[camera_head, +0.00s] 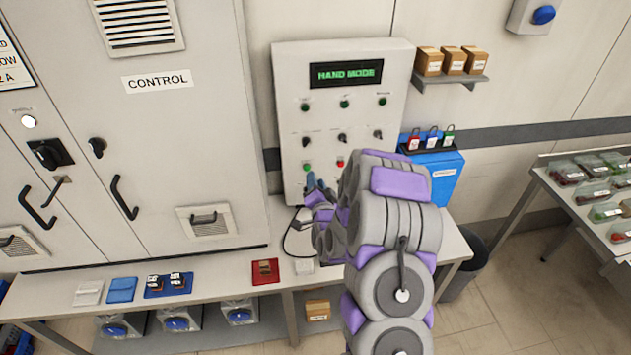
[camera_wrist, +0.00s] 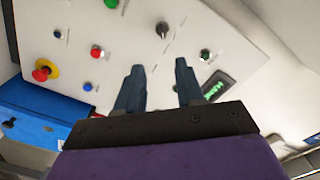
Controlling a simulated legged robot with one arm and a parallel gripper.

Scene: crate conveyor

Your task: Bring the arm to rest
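My arm, grey with purple bands, reaches forward from the bottom right of the head view. My gripper (camera_head: 314,182) is at the lower front of the grey control panel (camera_head: 292,75), just below a green button (camera_head: 306,167); the arm hides part of the panel's lower right. In the wrist view, my gripper (camera_wrist: 158,62) has two dark fingers apart with nothing between them. The panel (camera_wrist: 130,40) lies beyond the fingertips; I cannot tell how large the gap is. The panel display (camera_head: 346,73) reads HAND MODE.
A long bench (camera_head: 225,283) runs below the panel, with a red tray (camera_head: 266,272) and blue items on it. A blue padlock box (camera_head: 447,180) is right of the panel. A side table (camera_head: 545,185) with packs stands at right.

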